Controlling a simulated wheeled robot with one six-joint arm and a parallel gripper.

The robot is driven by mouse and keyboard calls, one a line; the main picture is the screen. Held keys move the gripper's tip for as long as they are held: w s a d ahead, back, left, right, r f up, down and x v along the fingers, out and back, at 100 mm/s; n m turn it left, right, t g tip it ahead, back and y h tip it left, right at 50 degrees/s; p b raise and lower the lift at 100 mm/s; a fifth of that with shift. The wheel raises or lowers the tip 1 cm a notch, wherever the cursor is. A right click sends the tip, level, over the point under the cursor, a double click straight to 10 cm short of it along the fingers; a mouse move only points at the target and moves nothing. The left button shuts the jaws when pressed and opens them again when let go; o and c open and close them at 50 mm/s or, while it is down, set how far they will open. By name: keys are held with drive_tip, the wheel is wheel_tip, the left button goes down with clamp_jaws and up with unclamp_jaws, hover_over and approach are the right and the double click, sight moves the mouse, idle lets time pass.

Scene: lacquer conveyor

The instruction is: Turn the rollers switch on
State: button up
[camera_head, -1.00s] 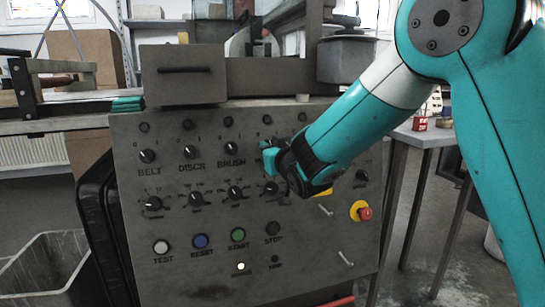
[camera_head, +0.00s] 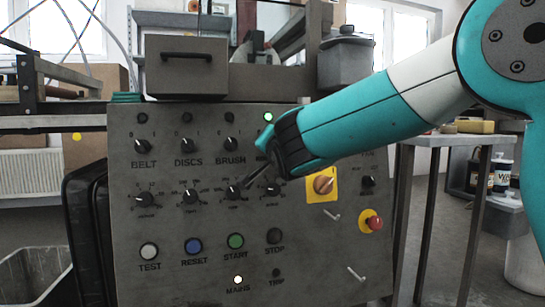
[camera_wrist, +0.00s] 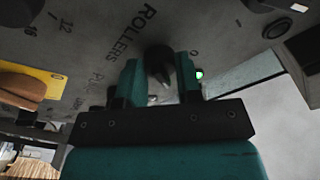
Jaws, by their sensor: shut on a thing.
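The rollers switch is a dark knob (camera_wrist: 158,60) beside the word ROLLERS in the wrist view. My gripper (camera_wrist: 158,78) has its two teal fingers on either side of it and is shut on it. In the head view, my gripper (camera_head: 272,146) reaches in from the right to the upper row of the grey control panel (camera_head: 208,270) and hides most of the rollers switch. A small lamp (camera_head: 268,117) above that switch glows green; it also shows in the wrist view (camera_wrist: 199,74). The knob's exact pointing is hard to read.
Belt (camera_head: 142,146), discs (camera_head: 188,145) and brush (camera_head: 231,144) knobs are left of my gripper. Smaller dials sit below. A yellow-backed rotary switch (camera_head: 323,184) and red emergency stop (camera_head: 372,222) are to the right. Two small levers (camera_head: 356,274) stick out lower right.

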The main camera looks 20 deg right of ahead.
drive_tip(key=shift+r+m+b, duration=0.1)
drive_tip(key=shift+m+b, duration=0.3)
drive_tip(key=shift+m, duration=0.2)
drive_tip(key=o, duration=0.9)
drive_tip(key=s, duration=0.5)
drive_tip(key=s+a+p, duration=0.1)
drive_tip(key=s, duration=0.5)
drive_tip(key=s+p, duration=0.1)
drive_tip(key=s, duration=0.5)
drive_tip(key=shift+s+a, duration=0.15)
drive_tip(key=shift+a, duration=0.2)
